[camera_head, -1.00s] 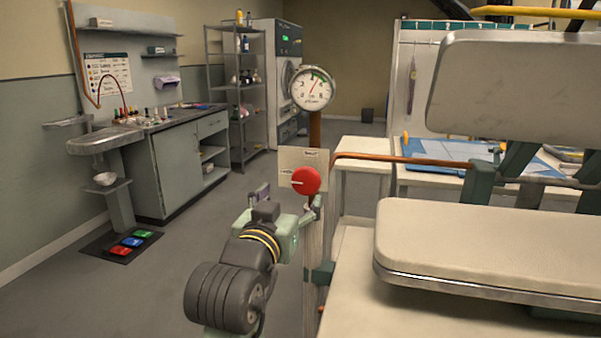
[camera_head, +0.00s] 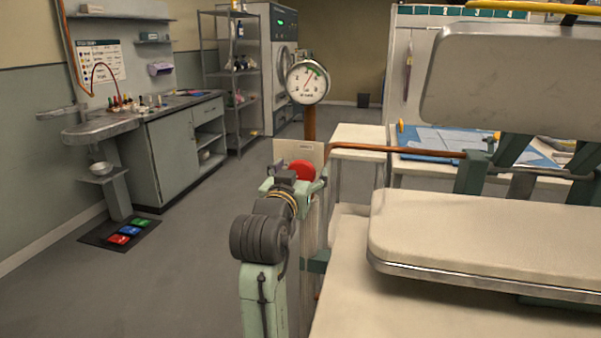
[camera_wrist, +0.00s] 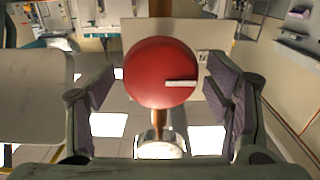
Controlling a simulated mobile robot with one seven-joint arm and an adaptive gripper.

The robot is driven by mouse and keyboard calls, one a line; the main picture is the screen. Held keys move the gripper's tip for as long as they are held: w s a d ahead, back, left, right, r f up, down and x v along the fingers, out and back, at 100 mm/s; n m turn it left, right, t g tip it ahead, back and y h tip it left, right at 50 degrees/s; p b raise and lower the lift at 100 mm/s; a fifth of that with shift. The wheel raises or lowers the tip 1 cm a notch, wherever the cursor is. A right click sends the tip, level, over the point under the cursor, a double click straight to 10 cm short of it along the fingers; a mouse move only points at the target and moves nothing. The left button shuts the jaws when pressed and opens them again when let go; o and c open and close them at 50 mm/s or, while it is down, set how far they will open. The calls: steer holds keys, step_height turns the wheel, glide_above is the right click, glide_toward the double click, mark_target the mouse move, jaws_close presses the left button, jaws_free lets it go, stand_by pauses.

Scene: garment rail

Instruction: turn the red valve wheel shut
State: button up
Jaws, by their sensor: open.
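The red valve wheel (camera_head: 301,170) sits on a pale plate (camera_head: 312,150) on the post, and my gripper (camera_head: 296,172) partly covers it in the head view. In the wrist view the red wheel (camera_wrist: 152,72) is a round face with a white mark at its lower right. It lies ahead of and between the two spread fingers of my gripper (camera_wrist: 162,100), which is open and empty. Gaps show between the wheel and both fingers. A round gauge (camera_head: 307,81) stands above the wheel, its red needle pointing up and right.
A padded pressing board (camera_head: 465,235) and a raised upper pad (camera_head: 510,75) stand close on the right. A copper pipe (camera_head: 395,149) runs right from the post. A sink counter (camera_head: 100,128) stands at the left, with open floor between.

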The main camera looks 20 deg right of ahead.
steer(key=shift+c, duration=0.3)
steer(key=c, duration=1.1)
steer(key=m+b, duration=0.1)
steer(key=m, duration=0.3)
steer(key=shift+f+m, duration=0.1)
steer(key=shift+m, duration=0.3)
steer(key=m+b, duration=0.2)
steer(key=m, duration=0.2)
steer(key=shift+s+d+f+m, duration=0.1)
steer(key=shift+m, duration=0.2)
steer(key=m+b, duration=0.2)
steer(key=m, duration=0.3)
steer(key=shift+f, duration=0.1)
steer(key=shift+m+b, duration=0.85)
steer(key=shift+m, duration=0.85)
